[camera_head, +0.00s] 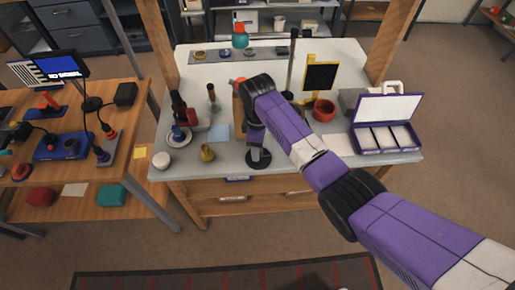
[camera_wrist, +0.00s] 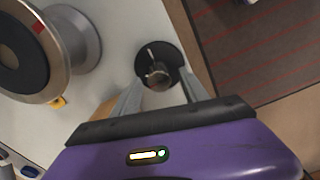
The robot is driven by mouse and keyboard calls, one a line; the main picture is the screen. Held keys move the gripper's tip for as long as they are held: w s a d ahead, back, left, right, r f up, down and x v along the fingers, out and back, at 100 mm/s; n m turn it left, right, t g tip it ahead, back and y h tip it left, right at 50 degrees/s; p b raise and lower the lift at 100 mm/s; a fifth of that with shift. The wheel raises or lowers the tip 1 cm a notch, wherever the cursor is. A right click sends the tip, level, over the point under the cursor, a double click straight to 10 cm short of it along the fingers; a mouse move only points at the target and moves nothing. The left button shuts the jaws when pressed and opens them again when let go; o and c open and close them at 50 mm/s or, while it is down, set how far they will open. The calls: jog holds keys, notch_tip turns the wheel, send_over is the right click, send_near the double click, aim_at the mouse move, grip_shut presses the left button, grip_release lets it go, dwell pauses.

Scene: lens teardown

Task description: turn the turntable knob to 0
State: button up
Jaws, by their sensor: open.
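A round black disc with a small metallic knob at its centre, which I take for the turntable (camera_wrist: 143,66) and its knob (camera_wrist: 158,76), lies near the table's front edge. A thin pale lever or mark shows at the knob's upper left; I cannot read any scale or a 0. The black disc also shows in the head view (camera_head: 259,162), below my gripper (camera_head: 257,146). In the wrist view my gripper (camera_wrist: 161,80) is open, its two grey fingers on either side of the knob. I cannot tell whether they touch it.
A large silver ring-shaped part (camera_wrist: 84,43) with a dark centre stands close by on the left in the wrist view.

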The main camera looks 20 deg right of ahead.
notch_tip(320, 180, up, 6)
jog(key=shift+r, duration=0.25)
dwell(0.5)
